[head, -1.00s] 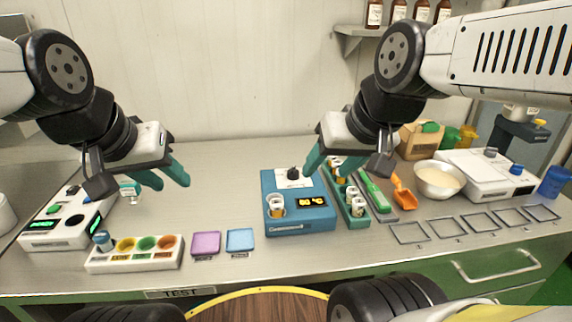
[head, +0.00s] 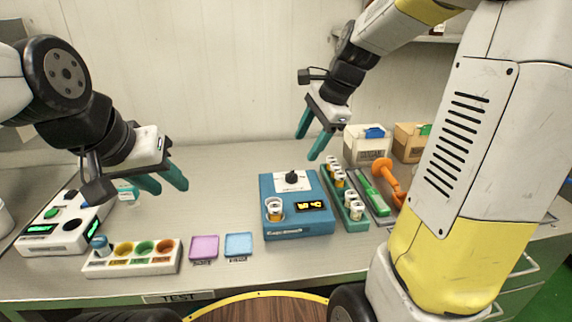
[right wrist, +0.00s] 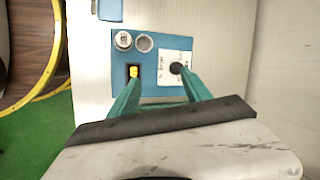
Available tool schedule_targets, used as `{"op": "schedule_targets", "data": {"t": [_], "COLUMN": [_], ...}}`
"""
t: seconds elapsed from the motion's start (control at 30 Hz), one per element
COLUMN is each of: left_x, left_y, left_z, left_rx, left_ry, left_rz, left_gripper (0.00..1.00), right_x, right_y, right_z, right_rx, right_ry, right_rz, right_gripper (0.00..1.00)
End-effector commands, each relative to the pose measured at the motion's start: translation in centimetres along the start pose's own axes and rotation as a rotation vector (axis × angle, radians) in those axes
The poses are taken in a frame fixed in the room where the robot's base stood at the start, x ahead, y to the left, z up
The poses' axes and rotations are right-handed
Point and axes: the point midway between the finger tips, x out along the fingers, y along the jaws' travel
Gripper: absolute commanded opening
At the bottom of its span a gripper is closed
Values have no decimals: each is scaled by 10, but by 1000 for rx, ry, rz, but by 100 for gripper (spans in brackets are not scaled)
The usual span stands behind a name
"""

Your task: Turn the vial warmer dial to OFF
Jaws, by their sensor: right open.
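The vial warmer is a blue box (head: 270,220) on the table, with a black dial (head: 292,178) on a white plate on its top. Its display (head: 313,206) shows orange characters too small to read surely. A vial (head: 274,211) stands in it. My right gripper (head: 306,147) is open and empty, above and behind the warmer, apart from the dial. In the right wrist view the dial (right wrist: 177,68) appears beside the right fingertip; its pointer setting is unclear. My left gripper (head: 169,188) is open and empty, over the table at left.
A green vial rack (head: 344,196) stands close to the warmer's right. Left are pink (head: 204,248) and blue (head: 239,245) trays, a white holder (head: 130,263) with coloured wells, and a white device (head: 62,232). My right arm hides the table's right side.

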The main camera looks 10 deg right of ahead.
Motion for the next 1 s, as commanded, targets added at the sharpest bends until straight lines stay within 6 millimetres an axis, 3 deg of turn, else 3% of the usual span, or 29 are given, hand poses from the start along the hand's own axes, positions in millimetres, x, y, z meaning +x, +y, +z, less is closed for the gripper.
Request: {"op": "schedule_targets", "data": {"t": [0.2,0.4,0.57,1.0], "left_x": [0,0,0,0], "left_y": [0,0,0,0], "left_z": [0,0,0,0], "left_rx": [0,0,0,0], "left_ry": [0,0,0,0], "left_rz": [0,0,0,0], "left_gripper": [36,36,36,36], "right_x": [58,87,100,161], "right_y": [-38,-51,-52,-45], "right_z": [-36,-52,-54,-49], "right_rx": [464,692,733,729], "right_ry": [-36,-42,-41,-42], "right_rz": [80,117,125,125], "right_gripper": [57,57,57,57]}}
